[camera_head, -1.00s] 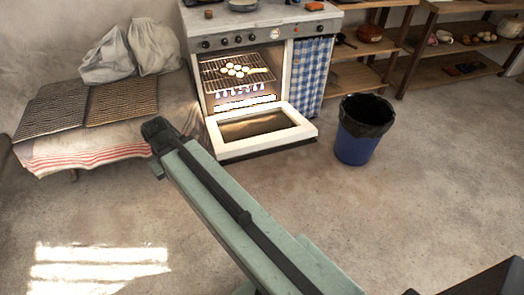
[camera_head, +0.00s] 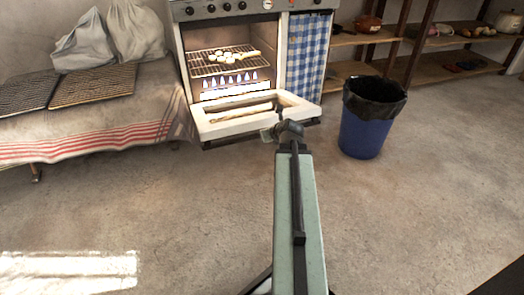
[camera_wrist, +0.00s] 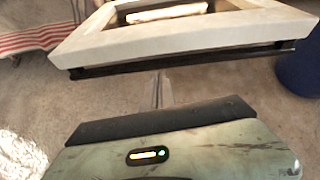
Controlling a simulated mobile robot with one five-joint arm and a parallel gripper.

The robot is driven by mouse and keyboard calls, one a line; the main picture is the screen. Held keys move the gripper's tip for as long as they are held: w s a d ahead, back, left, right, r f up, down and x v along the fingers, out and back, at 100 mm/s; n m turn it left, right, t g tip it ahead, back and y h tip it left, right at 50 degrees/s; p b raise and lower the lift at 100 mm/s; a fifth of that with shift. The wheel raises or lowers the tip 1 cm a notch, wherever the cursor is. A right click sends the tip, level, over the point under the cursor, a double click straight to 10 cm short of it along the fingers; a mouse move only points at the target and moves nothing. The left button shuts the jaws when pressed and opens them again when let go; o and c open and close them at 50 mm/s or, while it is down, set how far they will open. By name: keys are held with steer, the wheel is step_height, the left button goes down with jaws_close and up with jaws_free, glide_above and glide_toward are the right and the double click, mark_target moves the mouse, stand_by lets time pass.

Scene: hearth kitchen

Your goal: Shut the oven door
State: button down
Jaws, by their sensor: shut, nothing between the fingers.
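The oven (camera_head: 181,60) stands at the back with its cavity uncovered. Its white-framed door (camera_head: 232,127) is folded down and out towards me; its exact tilt is hard to tell. Inside, pale round pieces lie on a wire rack (camera_head: 205,70), with blue flames below. My gripper (camera_head: 283,130) is shut and empty, at the front edge of the door, right of its middle. In the wrist view the door (camera_wrist: 180,38) fills the top, and my thin fingertips (camera_wrist: 158,78) point at its dark front edge from just below. I cannot tell whether they touch it.
A blue bin (camera_head: 366,135) with a black liner stands on the floor right of the door. A cloth-covered bench (camera_head: 110,115) with racks and sacks is at the left. Shelves (camera_head: 345,40) stand at the back right. The floor in front is clear.

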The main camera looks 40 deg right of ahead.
steer(key=w+d+f+m+b, duration=0.1)
steer(key=w+d+f+b, duration=0.3)
steer(key=w+f+b, duration=0.1)
steer(key=shift+x, duration=1.1)
steer(key=shift+w+a+r, duration=0.1)
steer(key=shift+w+r, duration=0.05)
steer(key=shift+r, duration=0.15)
